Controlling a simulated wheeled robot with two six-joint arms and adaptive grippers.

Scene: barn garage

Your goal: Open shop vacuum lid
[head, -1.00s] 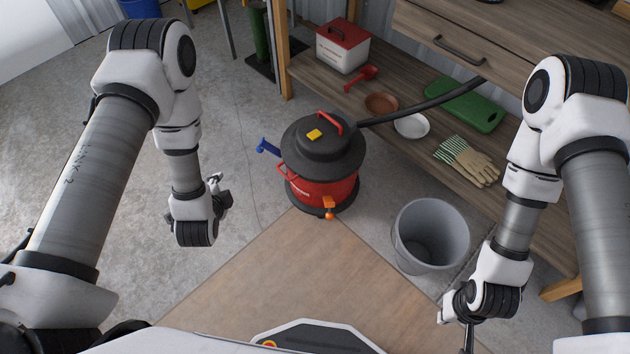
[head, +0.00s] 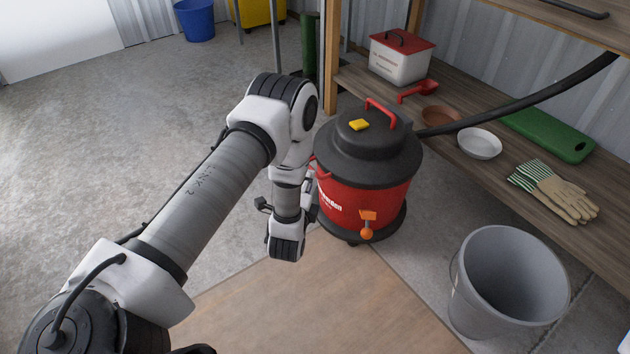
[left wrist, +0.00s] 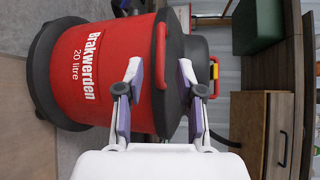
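The shop vacuum (head: 390,195) has a red drum and a black lid (head: 368,150) with a red top handle (head: 381,112) and a yellow block (head: 359,125). The lid looks seated on the drum. An orange latch (head: 367,222) is on the front; the left side is partly hidden by my arm. In the left wrist view the drum (left wrist: 95,65) appears sideways, and a red side handle (left wrist: 160,55) shows between the fingers. My left gripper (left wrist: 160,90) is open and empty, close to the vacuum's left side. My right gripper is out of view.
A grey bin (head: 508,285) stands right of the vacuum. A black hose (head: 520,108) runs right from the lid over the low wooden shelf (head: 480,185), which holds gloves (head: 555,190) and bowls. The floor at left is clear.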

